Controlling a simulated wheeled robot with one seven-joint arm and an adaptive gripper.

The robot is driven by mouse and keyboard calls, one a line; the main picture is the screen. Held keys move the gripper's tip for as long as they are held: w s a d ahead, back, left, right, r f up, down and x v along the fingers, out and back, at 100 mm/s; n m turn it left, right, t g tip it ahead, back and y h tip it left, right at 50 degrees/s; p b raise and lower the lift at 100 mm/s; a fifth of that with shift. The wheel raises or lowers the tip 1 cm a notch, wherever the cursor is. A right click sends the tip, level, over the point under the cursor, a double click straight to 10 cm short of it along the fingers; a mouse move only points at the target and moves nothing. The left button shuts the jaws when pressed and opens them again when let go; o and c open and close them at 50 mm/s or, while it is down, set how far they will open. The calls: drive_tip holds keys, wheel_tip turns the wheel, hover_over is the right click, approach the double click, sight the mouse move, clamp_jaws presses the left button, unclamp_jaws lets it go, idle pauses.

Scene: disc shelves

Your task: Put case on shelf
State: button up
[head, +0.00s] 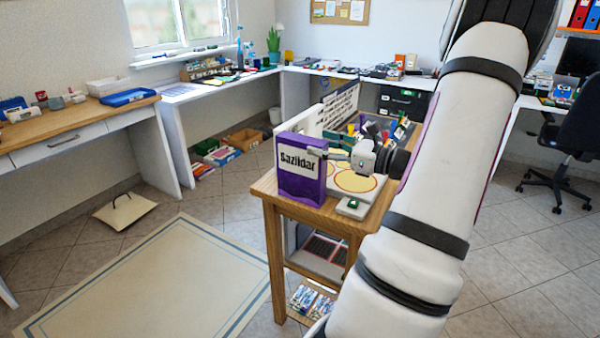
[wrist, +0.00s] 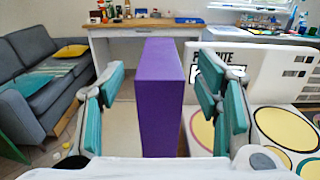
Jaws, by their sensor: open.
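My gripper (head: 335,153) is at the case's right side in the head view. In the wrist view, my gripper (wrist: 160,105) is open, with one green-padded finger on each side of the case and a gap on both sides. Under the tabletop is a lower shelf (head: 318,262) holding dark items.
A white board with yellow circles (head: 357,180) lies beside the case. A small white block with a green top (head: 351,207) sits at the table's front edge. Colourful clutter (head: 372,130) fills the back of the table. A rug (head: 150,285) covers open floor at left.

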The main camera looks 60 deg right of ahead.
sight(302, 138)
drive_tip(key=shift+w+a+b, duration=0.15)
drive_tip(key=shift+w+b, duration=0.1)
drive_tip(key=shift+w, duration=1.4)
drive_tip(key=shift+w+a+b, duration=0.1)
drive_tip(key=shift+w+b, duration=0.15)
drive_tip(key=shift+w, duration=1.4)
clamp_jaws()
